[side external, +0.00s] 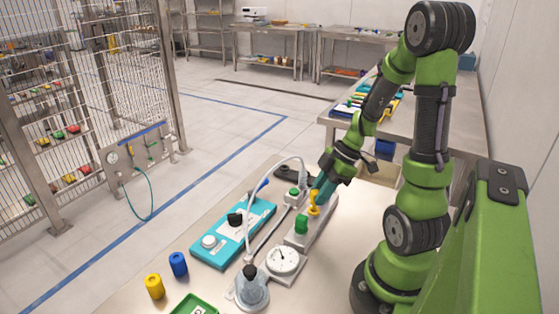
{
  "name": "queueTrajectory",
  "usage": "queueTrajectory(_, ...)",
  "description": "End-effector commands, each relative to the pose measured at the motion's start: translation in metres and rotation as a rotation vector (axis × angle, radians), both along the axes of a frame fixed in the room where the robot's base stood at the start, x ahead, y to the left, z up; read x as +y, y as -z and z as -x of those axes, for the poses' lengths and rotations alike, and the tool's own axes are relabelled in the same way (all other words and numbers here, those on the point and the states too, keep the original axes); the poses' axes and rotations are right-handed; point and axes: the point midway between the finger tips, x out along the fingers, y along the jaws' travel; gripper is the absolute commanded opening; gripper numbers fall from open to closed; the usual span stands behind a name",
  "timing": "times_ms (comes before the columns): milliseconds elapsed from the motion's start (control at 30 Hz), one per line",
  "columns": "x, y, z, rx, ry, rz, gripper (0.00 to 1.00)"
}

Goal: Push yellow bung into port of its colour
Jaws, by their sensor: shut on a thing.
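My gripper (316,197) is at the end of the green arm, pointing down over a grey block (318,226) on the bench. It is shut on a small yellow piece, the yellow bung (314,203). The bung is at the block's top, just behind a green piece (301,225) that stands on the same block. The yellow port cannot be told apart from the bung at this size. I cannot tell how far in the bung sits, or whether it is tilted.
A round gauge (283,261) and a clear flask (251,289) with a black stopper stand in front. A teal case (233,233) lies to the left. Yellow (154,286) and blue (178,264) cylinders stand near a green tray (193,306). A white tube (278,163) arches behind the block.

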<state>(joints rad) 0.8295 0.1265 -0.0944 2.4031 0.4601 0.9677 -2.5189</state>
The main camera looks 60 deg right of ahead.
Motion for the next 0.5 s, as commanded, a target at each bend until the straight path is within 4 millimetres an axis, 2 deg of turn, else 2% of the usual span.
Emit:
queueTrajectory(33, -0.0001, -0.0002, -0.0001, 0.0, 0.0, 0.0, 0.22)
queueTrajectory(167, -0.0001, -0.0004, -0.0002, 0.0, 0.0, 0.0, 0.02)
queueTrajectory(200, -0.0001, -0.0004, -0.0002, -0.001, 0.0, 0.001, 0.0)
queueTrajectory(500, -0.0002, -0.0002, -0.0002, 0.0, 0.001, 0.0, 0.0)
